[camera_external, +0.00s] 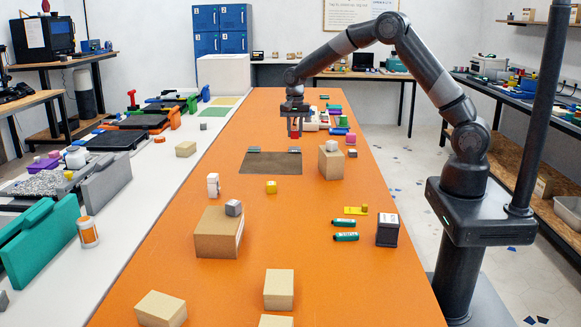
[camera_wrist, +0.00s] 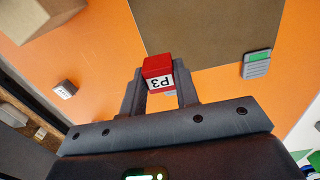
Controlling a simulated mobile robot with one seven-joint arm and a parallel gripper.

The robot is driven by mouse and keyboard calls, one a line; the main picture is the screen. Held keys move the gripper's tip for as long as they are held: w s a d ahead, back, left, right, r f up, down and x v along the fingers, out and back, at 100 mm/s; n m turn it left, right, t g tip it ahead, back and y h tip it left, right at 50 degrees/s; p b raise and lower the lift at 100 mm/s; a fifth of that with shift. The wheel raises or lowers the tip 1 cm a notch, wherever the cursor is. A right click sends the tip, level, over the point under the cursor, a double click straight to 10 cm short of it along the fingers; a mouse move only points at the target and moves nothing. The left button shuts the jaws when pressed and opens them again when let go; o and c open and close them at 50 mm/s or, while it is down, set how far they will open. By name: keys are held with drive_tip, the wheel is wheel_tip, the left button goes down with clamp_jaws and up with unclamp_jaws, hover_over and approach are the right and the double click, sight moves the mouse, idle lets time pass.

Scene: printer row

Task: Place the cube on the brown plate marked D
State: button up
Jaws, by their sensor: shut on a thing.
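My gripper (camera_external: 294,132) is shut on a red cube with a white face marked P3 (camera_wrist: 157,72). The cube sits between the fingertips in the wrist view, and its red also shows between the fingers in the external view (camera_external: 295,125). The gripper is above the orange table near the far right part of a brown plate (camera_external: 270,164). The plate lies flat and looks bare. It also shows at the top of the wrist view (camera_wrist: 205,28), beyond the cube. I can read no letter D on it.
Small grey devices stand at the plate's far edge, one with a green display (camera_wrist: 257,64). A cardboard box (camera_external: 331,165) stands right of the plate. Another box with a grey cube (camera_external: 219,232) stands nearer.

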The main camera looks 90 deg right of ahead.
hover_over(280, 163)
drive_tip(key=f, duration=0.4)
drive_tip(key=shift+d+f, duration=0.1)
drive_tip(key=shift+d, duration=0.15)
drive_tip(key=shift+f, duration=2)
drive_tip(key=shift+f, duration=0.1)
drive_tip(key=o, duration=0.9)
drive_tip(key=shift+o, duration=0.2)
